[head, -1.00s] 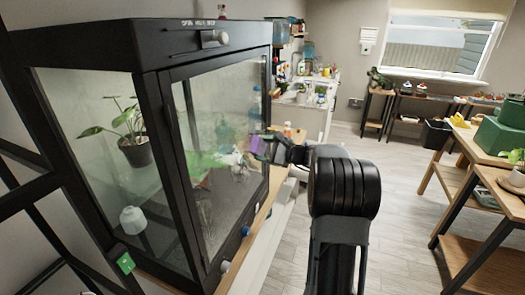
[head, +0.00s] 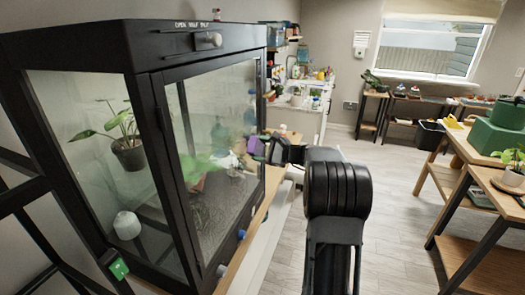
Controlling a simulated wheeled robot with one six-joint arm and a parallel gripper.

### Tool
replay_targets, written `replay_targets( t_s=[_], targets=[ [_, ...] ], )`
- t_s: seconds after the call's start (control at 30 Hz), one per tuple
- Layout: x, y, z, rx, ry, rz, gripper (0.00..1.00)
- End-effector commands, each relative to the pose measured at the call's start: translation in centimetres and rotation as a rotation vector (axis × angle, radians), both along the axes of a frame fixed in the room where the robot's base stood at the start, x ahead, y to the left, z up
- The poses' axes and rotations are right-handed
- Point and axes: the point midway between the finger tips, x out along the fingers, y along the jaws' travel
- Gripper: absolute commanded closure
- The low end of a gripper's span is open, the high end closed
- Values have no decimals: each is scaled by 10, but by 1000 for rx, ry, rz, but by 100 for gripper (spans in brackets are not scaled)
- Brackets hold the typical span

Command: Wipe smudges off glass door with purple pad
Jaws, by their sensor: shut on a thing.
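The glass door (head: 215,120) is the framed front pane of a black cabinet at the left. Its glass looks hazy, with green plants and pots showing behind or in it; I cannot pick out single smudges. The purple pad (head: 254,146) is at the right part of the door, near its frame. My gripper (head: 266,148) is shut on the pad and holds it at the door. I cannot tell whether the pad touches the glass. My arm hides part of the floor and shelf behind it.
The cabinet (head: 75,45) holds a potted plant (head: 128,155) and a white object (head: 127,225). Knobs (head: 222,270) stick out below the door. A bench with green boxes (head: 492,142) stands at the right. The floor (head: 385,190) between is clear.

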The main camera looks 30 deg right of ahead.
Motion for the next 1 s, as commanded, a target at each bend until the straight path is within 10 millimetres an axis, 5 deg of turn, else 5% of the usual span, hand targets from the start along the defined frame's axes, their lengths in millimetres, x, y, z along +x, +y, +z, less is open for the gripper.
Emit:
replay_targets(
  t_s=[1.0],
  targets=[
    [-39, 46, -1, -1, 0, 2, 54]
  ],
)
